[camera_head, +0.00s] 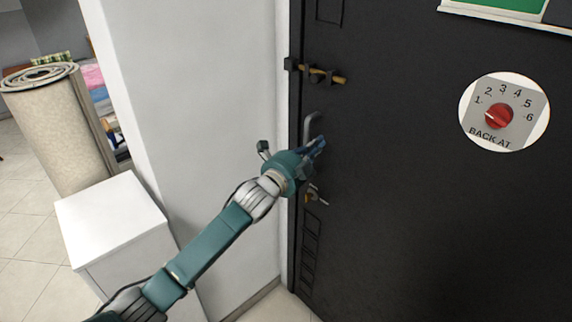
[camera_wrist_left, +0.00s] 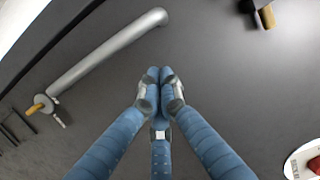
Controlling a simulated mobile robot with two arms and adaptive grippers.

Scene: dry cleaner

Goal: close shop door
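The black shop door (camera_head: 420,220) fills the right side of the head view. A grey pull handle (camera_head: 311,128) stands near its left edge and shows as a long bar in the left wrist view (camera_wrist_left: 110,48). My left gripper (camera_head: 321,143) is at the handle's lower end. In the left wrist view its blue fingertips (camera_wrist_left: 160,76) are drawn together with nothing between them, just below and right of the bar; I cannot tell if they touch the door. A brass bolt (camera_head: 328,77) sits above the handle and a lock (camera_head: 311,196) below. My right gripper is out of view.
A white wall (camera_head: 200,90) borders the door on the left. A white cabinet (camera_head: 112,215) and a rolled carpet (camera_head: 55,130) stand further left. A round "BACK AT" sign (camera_head: 533,125) with a red dial hangs on the door.

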